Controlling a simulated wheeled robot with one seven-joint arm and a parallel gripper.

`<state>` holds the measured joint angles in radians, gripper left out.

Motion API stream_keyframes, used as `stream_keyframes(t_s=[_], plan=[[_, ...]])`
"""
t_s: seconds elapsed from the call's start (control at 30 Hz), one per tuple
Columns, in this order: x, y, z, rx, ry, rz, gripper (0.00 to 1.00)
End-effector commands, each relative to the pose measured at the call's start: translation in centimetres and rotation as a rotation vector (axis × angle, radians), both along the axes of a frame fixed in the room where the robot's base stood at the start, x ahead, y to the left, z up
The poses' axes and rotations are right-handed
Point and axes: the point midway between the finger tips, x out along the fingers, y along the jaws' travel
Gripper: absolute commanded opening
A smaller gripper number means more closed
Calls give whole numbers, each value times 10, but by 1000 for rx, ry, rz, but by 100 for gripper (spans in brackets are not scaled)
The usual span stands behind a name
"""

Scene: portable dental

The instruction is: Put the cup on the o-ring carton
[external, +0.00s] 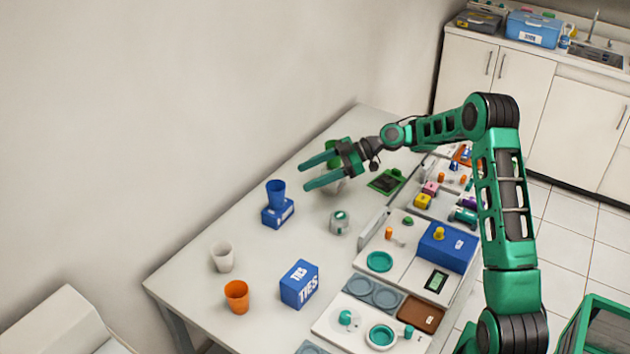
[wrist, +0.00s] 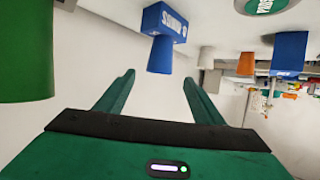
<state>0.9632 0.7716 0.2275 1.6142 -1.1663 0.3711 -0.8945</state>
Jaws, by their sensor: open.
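My gripper (external: 306,175) is open and empty over the far part of the table, its fingers pointing left; its fingertips show in the wrist view (wrist: 158,78). A blue cup (external: 276,193) stands on a small blue carton (external: 279,215), left of and below my fingertips in the external view. In the upside-down wrist view, this blue cup (wrist: 160,55) and carton (wrist: 165,22) are ahead of the fingers. The carton's label is too small to read surely. A green cup (external: 333,148) is partly hidden by my gripper; it looms at left in the wrist view (wrist: 25,50).
A white cup (external: 222,256), an orange cup (external: 237,297) and a blue TIES box (external: 299,284) stand on the near table. A round grey container (external: 340,222) is mid-table. Trays with small parts (external: 405,260) line the right side. The table's left side has free room.

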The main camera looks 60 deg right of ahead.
Motion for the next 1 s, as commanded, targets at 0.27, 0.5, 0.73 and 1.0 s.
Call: stream_keyframes(t_s=[0.27,0.5,0.73,1.0], plan=[[-6,3,2,-10,27,0,62],[-35,42,0,-108,281,-57,62],[-99,70,5,-215,568,-215,62],[-202,88,22,-283,836,-482,62]])
